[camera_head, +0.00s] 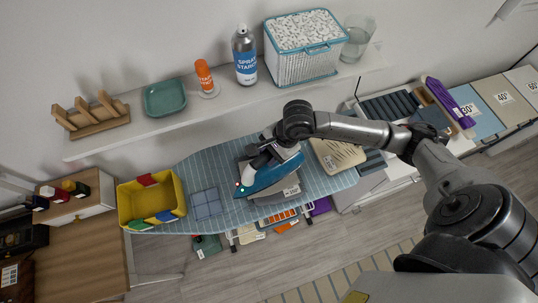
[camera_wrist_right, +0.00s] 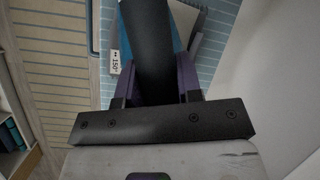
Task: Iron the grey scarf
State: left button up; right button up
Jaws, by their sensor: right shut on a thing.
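The blue iron (camera_head: 272,176) is on the striped blue ironing board (camera_head: 182,172), its tip pointing left. My right gripper (camera_head: 268,153) is shut on the iron's handle from above. In the right wrist view, the dark handle (camera_wrist_right: 150,45) lies between the two fingers. A grey cloth, which looks like the grey scarf (camera_head: 262,203), shows at the edges beneath the iron, with a white 150° tag (camera_head: 291,191); the iron and gripper hide most of it. I cannot tell whether the iron presses on it. My left gripper is not in view.
A folded blue-grey cloth (camera_head: 207,203) and a yellow bin (camera_head: 126,203) with coloured cloths are left of the iron. A beige perforated rest (camera_head: 338,155) is at right. The wall shelf behind (camera_head: 137,133) carries a spray starch can (camera_head: 244,57), an orange bottle (camera_head: 204,76) and a basket (camera_head: 302,68).

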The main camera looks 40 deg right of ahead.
jog(key=f+m+b, duration=0.1)
jog(key=d+m+t, duration=0.1)
jog(key=w+f+m+h+b, duration=0.1)
jog(key=m, duration=0.1)
jog(key=shift+d+f+b, duration=0.25)
jog(key=shift+f+b, duration=0.05)
jog(key=shift+f, duration=0.05)
jog(key=shift+t, duration=0.3)
jog(key=shift+b, duration=0.4)
notch_tip(320, 180, down, 4)
jog(key=b, duration=0.4)
jog(key=shift+f, duration=0.25)
jog(key=shift+f+b, duration=0.15)
jog(key=shift+b, duration=0.15)
